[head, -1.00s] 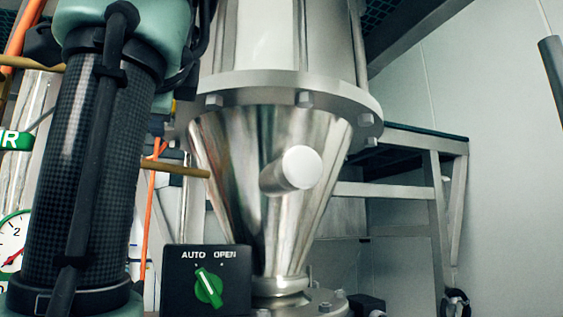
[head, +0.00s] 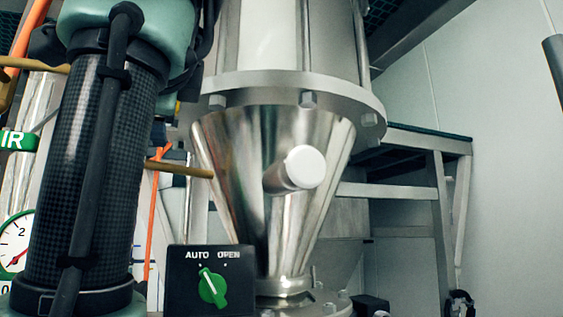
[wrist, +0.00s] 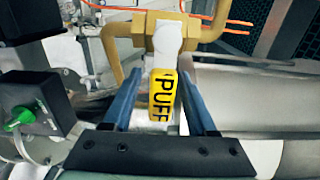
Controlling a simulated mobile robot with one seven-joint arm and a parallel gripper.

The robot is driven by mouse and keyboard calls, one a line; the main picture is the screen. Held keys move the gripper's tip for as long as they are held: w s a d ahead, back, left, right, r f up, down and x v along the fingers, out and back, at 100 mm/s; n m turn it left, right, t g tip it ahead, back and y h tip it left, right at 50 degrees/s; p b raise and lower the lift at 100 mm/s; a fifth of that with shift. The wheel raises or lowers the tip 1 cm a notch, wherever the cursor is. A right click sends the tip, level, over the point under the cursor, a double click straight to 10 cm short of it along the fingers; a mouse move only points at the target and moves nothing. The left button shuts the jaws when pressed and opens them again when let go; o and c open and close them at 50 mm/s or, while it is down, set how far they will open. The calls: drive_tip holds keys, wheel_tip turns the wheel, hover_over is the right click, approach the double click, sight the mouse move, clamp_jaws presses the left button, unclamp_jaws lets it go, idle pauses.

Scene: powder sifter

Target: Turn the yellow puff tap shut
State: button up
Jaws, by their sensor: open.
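The yellow puff tap (wrist: 163,96) shows in the wrist view as a yellow handle with black "PUFF" lettering, below a brass valve body (wrist: 164,32). My gripper (wrist: 164,82) is open, with one blue-grey finger on each side of the handle. The handle lies between the fingers, and small gaps seem to show on both sides. In the head view the tap and my gripper are hidden, and my dark arm link (head: 95,160) fills the left side.
A black switch box (head: 180,290) with a green knob (head: 212,287) stands at the lower left-centre. A steel cone hopper (head: 235,150) with a white-ended stub (head: 305,167) is behind it. A gauge (head: 14,243) is at far left. Brass pipes (wrist: 118,45) flank the valve.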

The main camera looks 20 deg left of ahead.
drive_tip(key=b+v, duration=0.6)
drive_tip(key=v, duration=0.7)
